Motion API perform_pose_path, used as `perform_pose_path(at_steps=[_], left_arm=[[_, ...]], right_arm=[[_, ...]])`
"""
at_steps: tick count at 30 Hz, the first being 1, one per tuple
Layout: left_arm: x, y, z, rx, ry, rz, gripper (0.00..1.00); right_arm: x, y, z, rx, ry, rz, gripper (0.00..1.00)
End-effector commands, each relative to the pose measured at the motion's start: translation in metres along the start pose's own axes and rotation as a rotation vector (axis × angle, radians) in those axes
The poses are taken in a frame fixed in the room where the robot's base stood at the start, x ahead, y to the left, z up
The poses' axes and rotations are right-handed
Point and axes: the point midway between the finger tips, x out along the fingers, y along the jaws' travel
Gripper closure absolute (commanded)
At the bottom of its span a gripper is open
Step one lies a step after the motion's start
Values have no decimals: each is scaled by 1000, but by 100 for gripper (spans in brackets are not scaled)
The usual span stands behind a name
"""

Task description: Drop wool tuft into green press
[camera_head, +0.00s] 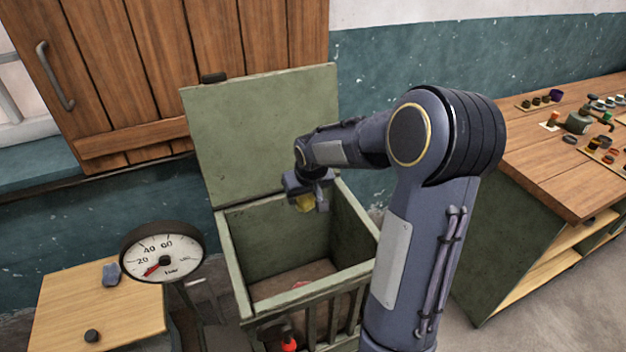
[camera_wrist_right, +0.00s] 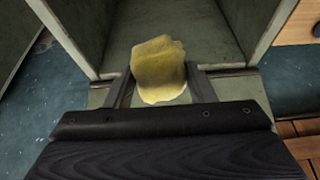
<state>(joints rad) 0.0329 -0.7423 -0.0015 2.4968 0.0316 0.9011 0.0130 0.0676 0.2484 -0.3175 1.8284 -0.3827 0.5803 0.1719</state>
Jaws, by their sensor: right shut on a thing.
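The green press (camera_head: 228,262) is an open-topped box with its lid (camera_head: 262,130) raised against the wall. My right gripper (camera_head: 308,203) is above the press opening, near its back side. It is shut on a yellow wool tuft (camera_head: 305,204). In the right wrist view the tuft (camera_wrist_right: 159,68) sits between the two fingers, with the green walls of the press beyond it. A small reddish thing lies on the press floor, partly hidden by the front wall. My left gripper is not in view.
A pressure gauge (camera_head: 163,252) stands left of the press, by a small wooden table (camera_head: 60,310) with a blue-grey lump (camera_head: 111,273) and a dark knob. A workbench (camera_head: 560,150) with several small items stands at the right. A red-tipped handle (camera_head: 289,343) is at the press front.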

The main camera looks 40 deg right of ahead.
Motion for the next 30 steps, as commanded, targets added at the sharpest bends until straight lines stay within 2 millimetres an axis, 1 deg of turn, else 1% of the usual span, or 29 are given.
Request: perform_pose_path(at_steps=[5,15,18,22,29,30], left_arm=[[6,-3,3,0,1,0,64],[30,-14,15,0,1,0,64],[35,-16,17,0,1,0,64],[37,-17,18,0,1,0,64],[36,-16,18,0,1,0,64],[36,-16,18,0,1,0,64]], right_arm=[[8,-1,4,-1,0,0,72],[44,-1,19,-1,-1,0,72],[52,-1,22,-1,0,-1,72],[56,-1,23,-1,1,-1,72],[55,-1,23,-1,1,-1,72],[55,-1,23,-1,1,-1,45]])
